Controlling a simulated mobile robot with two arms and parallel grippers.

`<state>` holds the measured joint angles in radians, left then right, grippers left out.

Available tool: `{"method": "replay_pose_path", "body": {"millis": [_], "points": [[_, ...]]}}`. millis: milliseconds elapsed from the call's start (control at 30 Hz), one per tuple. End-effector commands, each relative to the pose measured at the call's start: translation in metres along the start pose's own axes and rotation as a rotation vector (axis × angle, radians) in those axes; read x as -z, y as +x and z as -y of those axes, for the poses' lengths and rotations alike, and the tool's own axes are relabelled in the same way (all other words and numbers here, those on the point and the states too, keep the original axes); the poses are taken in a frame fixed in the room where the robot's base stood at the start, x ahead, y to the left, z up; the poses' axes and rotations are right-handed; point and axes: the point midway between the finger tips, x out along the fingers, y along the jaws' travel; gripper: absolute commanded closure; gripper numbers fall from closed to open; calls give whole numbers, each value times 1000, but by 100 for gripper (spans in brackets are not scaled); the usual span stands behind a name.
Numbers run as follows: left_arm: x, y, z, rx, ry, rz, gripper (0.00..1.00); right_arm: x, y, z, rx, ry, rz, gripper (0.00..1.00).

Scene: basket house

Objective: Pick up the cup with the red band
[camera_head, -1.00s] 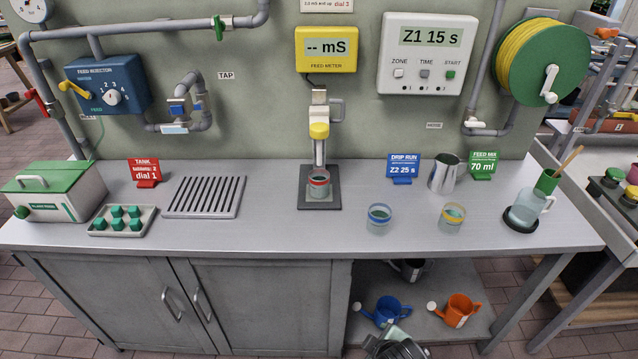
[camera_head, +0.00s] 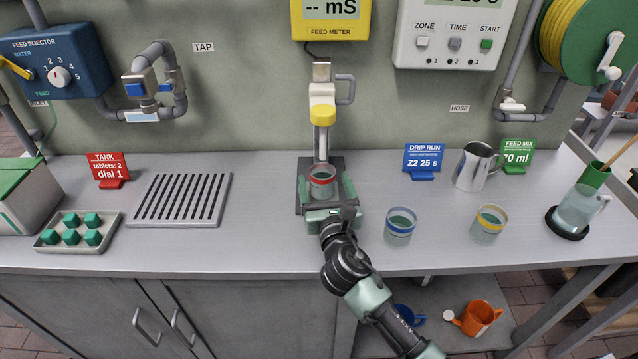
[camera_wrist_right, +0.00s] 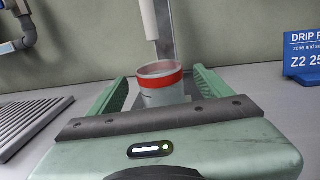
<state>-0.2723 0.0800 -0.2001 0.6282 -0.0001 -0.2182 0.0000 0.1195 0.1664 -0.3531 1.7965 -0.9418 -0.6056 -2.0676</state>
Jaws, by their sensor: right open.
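The cup with the red band (camera_head: 322,184) stands upright on the dark base of the feed meter stand, under its probe. In the right wrist view the cup (camera_wrist_right: 162,86) is between the two green fingers, with a gap visible at its sides. My right gripper (camera_head: 326,190) is open around the cup, reaching in from the front. In the right wrist view my right gripper (camera_wrist_right: 161,88) shows both fingers apart. The dark stand base (camera_head: 307,205) is partly hidden by my gripper. My left gripper is not in view.
A blue-banded cup (camera_head: 400,226) and a yellow-banded cup (camera_head: 488,225) stand to the right of my arm. A metal jug (camera_head: 473,167) and a blue sign (camera_head: 423,158) are behind them. A slotted drain (camera_head: 180,199) lies left. The probe (camera_head: 322,145) rises above the red-banded cup.

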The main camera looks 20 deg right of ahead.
Motion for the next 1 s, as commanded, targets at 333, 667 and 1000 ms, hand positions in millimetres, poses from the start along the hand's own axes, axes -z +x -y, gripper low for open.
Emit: {"method": "replay_pose_path", "body": {"millis": [333, 667, 1000], "points": [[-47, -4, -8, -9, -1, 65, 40, -2, 36, -1, -1, -6, 3, 20], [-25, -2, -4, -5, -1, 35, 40, -1, 76, 0, -1, -5, 1, 20], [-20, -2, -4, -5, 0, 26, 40, -1, 78, 0, -1, -5, 1, 48]]}}
